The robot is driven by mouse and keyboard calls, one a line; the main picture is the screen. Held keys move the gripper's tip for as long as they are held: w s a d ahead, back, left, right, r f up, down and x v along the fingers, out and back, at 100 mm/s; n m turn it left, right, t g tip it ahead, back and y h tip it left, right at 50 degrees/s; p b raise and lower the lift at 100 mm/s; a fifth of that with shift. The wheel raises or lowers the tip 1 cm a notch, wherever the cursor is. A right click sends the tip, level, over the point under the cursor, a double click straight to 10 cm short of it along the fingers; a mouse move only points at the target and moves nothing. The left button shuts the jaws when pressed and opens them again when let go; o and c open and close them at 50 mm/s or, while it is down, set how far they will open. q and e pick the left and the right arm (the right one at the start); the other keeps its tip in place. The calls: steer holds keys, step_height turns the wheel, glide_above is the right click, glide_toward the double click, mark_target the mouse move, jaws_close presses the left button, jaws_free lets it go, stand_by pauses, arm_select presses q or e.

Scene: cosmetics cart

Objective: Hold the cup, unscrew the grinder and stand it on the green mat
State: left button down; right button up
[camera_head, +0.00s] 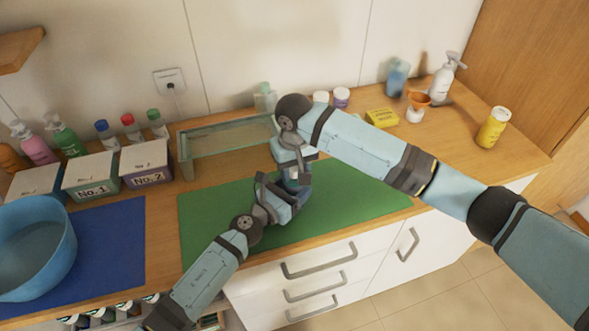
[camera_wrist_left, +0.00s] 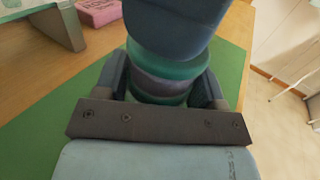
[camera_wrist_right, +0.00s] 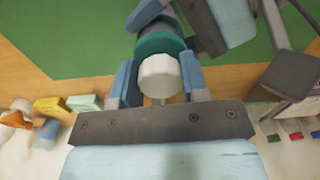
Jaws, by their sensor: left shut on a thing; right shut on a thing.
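My left gripper (camera_head: 290,192) reaches in from the lower left above the green mat (camera_head: 370,190). In the left wrist view its fingers are shut around a round piece with teal and grey bands (camera_wrist_left: 160,80), seemingly the cup. A dark blue-grey shape in front hides its upper part. My right gripper (camera_head: 295,168) comes down from above, close to the left one. In the right wrist view its fingers are shut around the grinder, with a white round end (camera_wrist_right: 160,75) and a teal band behind it. Grinder and cup appear in line; whether they are joined is hidden.
A glass tray (camera_head: 225,140) stands behind the mat. Bins, a blue mat (camera_head: 110,240) and a blue bowl (camera_head: 70,240) are at left. A yellow box (camera_head: 382,118), an orange funnel (camera_head: 418,99) and bottles stand back right. The mat's right part is clear.

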steer(key=shift+r, duration=0.75)
steer(key=shift+r, duration=2)
arm_select(q)
steer(key=shift+c, duration=0.7)
jaws_free()
